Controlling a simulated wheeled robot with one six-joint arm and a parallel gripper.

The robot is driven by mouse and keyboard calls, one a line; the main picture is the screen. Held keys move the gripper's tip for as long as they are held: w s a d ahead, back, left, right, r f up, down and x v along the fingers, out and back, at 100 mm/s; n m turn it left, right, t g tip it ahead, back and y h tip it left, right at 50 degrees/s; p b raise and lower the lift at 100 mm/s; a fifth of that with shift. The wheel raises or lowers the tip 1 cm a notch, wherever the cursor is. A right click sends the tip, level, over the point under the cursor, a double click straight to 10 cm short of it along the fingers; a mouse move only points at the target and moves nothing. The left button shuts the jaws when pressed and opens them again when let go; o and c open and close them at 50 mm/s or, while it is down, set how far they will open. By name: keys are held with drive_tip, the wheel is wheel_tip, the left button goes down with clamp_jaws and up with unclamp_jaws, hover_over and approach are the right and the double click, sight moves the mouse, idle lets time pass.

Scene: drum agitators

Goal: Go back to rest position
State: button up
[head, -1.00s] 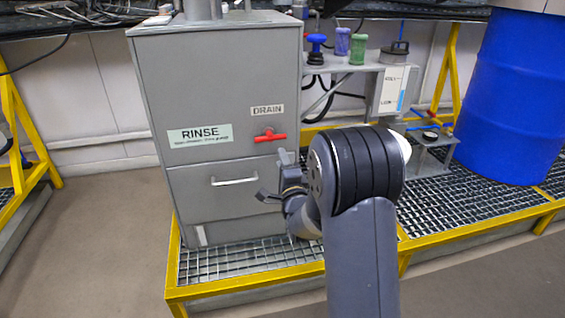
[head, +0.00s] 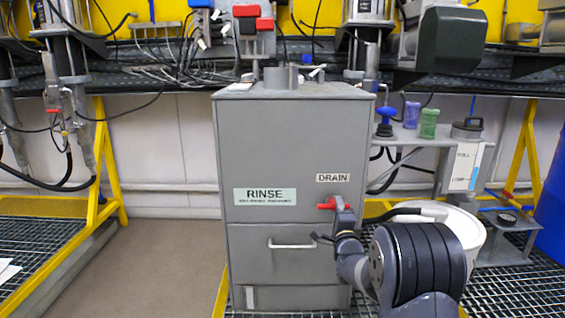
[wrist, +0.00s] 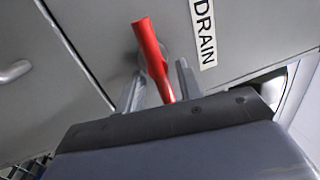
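The grey RINSE cabinet (head: 292,130) stands in the middle of the head view. Its red drain handle (head: 327,206) sits below the DRAIN label (head: 333,177), lying roughly level, with its right part hidden by my gripper (head: 343,220). In the wrist view the red handle (wrist: 153,55) reaches between the two fingers of my gripper (wrist: 159,76). The fingers stand apart, with a gap visible on the handle's sides, so they look open around it and not clamped. My arm comes in from the lower right.
A white bucket (head: 468,232) stands behind my arm. A small grey shelf holds purple (head: 411,115) and green (head: 428,124) containers. A blue drum (head: 553,215) is at the right edge. Yellow-framed grating lies to both sides. Bare floor (head: 150,260) is open left of the cabinet.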

drive_tip(key=shift+w+r, duration=0.1)
drive_tip(key=shift+w, duration=0.65)
drive_tip(key=shift+s, duration=0.1)
drive_tip(key=s+f+p, duration=0.2)
drive_tip(key=s, duration=0.9)
drive_tip(key=w, duration=0.3)
drive_tip(key=w+r+b, duration=0.1)
drive_tip(key=w, duration=0.3)
drive_tip(key=w+r+b, duration=0.1)
drive_tip(key=w, duration=0.2)
drive_tip(key=shift+w, duration=0.4)
drive_tip(key=shift+w+r+n+p, duration=0.2)
drive_tip(key=shift+r+n+p, duration=0.05)
drive_tip(key=shift+n+p, duration=0.15)
drive_tip(key=shift+r+n+y+p, duration=0.15)
drive_tip(key=shift+n+y+p, duration=0.45)
drive_tip(key=shift+n, duration=0.6)
drive_tip(key=shift+n+y+p, duration=0.4)
drive_tip(key=shift+n+p, duration=0.4)
drive_tip(key=shift+n, duration=1.3)
drive_tip(key=shift+g, duration=0.3)
